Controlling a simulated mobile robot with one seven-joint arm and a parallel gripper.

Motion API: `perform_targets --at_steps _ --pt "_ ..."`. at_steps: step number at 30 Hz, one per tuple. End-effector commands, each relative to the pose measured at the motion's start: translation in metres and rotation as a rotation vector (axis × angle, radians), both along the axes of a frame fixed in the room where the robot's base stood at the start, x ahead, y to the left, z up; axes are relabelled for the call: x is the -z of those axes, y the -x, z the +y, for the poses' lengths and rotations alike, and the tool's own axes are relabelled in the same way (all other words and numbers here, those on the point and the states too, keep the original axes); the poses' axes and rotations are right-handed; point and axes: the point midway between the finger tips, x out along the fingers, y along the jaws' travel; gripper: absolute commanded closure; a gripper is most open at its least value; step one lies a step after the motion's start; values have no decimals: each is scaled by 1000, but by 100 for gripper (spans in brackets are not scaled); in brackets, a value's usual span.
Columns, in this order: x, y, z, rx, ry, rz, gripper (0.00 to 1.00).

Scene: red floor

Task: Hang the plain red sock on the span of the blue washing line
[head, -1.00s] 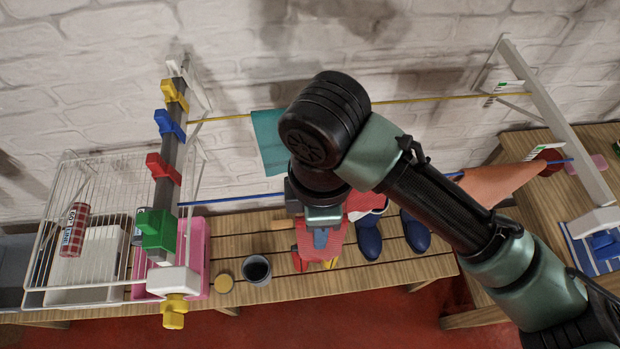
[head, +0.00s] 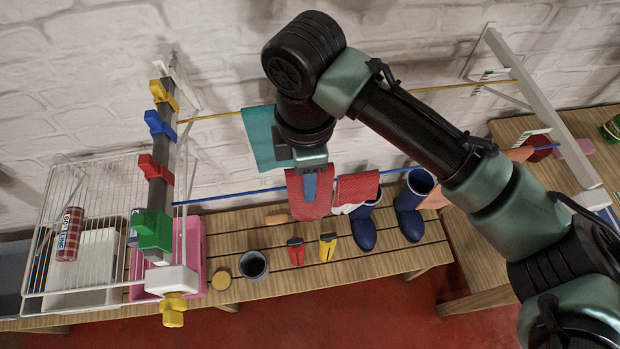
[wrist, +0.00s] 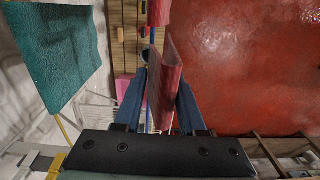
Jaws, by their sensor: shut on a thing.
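My gripper (head: 311,186) is shut on a red sock (head: 308,203), which hangs down from the fingers in front of the wall. In the wrist view the sock (wrist: 168,88) is a folded red sheet between the two blue fingers. The blue washing line (head: 235,195) runs from the left post behind the sock to the right frame. In the wrist view the line passes close beside the sock; I cannot tell whether they touch. A second red cloth (head: 357,188) hangs on the blue line just right of the held sock, with something white below it.
A teal cloth (head: 259,140) hangs on the yellow line (head: 215,115) behind. Coloured pegs sit on the left post (head: 160,190). Below on the slatted bench (head: 290,277) are a dark cup (head: 253,265), a red peg (head: 296,251), a yellow peg (head: 328,247) and blue boots (head: 411,205).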

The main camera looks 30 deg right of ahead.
Motion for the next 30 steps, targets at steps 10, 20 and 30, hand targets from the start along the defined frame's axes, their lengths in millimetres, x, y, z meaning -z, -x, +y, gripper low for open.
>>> perform_targets --at_steps 10,20,30 --pt "15 -16 -4 0 -1 0 100" --pt "41 -16 -5 2 -1 0 100" --pt "65 -16 -5 1 -1 0 100"
